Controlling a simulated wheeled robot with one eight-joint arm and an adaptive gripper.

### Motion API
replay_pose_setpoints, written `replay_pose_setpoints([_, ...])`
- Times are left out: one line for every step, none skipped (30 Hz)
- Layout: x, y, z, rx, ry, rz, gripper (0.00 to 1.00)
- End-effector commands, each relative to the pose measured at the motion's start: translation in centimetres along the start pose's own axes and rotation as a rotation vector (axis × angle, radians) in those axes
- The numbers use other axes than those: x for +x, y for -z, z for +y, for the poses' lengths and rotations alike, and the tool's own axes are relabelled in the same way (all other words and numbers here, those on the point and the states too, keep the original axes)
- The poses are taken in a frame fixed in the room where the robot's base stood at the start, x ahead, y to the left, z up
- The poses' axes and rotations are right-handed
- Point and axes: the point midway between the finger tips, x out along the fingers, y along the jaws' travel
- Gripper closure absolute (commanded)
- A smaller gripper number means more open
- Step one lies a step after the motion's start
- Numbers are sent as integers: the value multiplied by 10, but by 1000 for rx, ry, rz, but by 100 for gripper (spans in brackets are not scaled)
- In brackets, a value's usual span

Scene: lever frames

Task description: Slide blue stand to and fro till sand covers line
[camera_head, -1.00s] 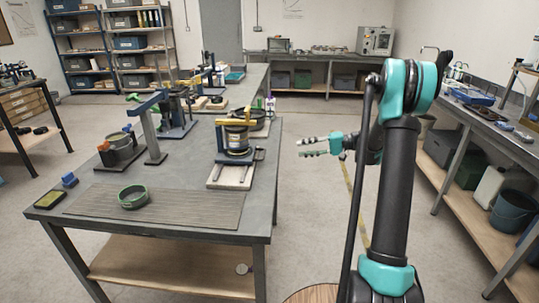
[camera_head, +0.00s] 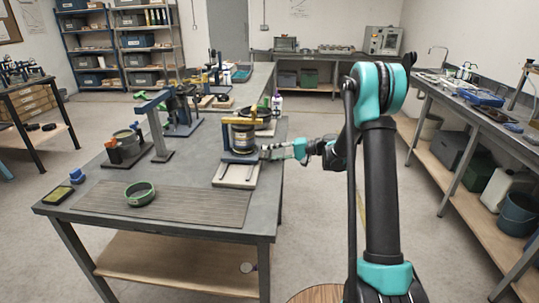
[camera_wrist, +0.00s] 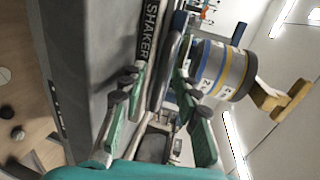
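The blue stand (camera_head: 232,157) sits on a pale board (camera_head: 235,173) near the table's right edge. It bears a round grey stack (camera_head: 242,137) with yellow and blue bands, under a yellow arm (camera_head: 240,121). The stack also shows in the wrist view (camera_wrist: 213,68). My gripper (camera_head: 267,152) is at the right side of the stand. In the wrist view its green fingers (camera_wrist: 158,75) are apart, with a dark bar-like handle (camera_wrist: 164,75) between them. I cannot tell whether they touch it. I cannot make out sand or a line.
A grey table (camera_head: 190,222) carries a ribbed mat (camera_head: 200,205) with a green ring (camera_head: 140,193). The floor right of the table is open.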

Motion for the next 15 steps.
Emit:
replay_pose_setpoints([3, 0, 0, 0, 0, 0, 68])
replay_pose_setpoints([4, 0, 0, 0, 0, 0, 68])
replay_pose_setpoints([6, 0, 0, 0, 0, 1, 68])
replay_pose_setpoints([6, 0, 0, 0, 0, 1, 68])
replay_pose_setpoints([7, 0, 0, 0, 0, 1, 68])
replay_pose_setpoints([7, 0, 0, 0, 0, 1, 68])
replay_pose_setpoints([7, 0, 0, 0, 0, 1, 68])
replay_pose_setpoints([7, 0, 0, 0, 0, 1, 68])
replay_pose_setpoints([7, 0, 0, 0, 0, 1, 68])
replay_pose_setpoints([7, 0, 0, 0, 0, 1, 68])
replay_pose_setpoints([7, 0, 0, 0, 0, 1, 68])
replay_pose_setpoints([7, 0, 0, 0, 0, 1, 71])
replay_pose_setpoints([7, 0, 0, 0, 0, 1, 75])
replay_pose_setpoints([7, 0, 0, 0, 0, 1, 78])
replay_pose_setpoints([7, 0, 0, 0, 0, 1, 83])
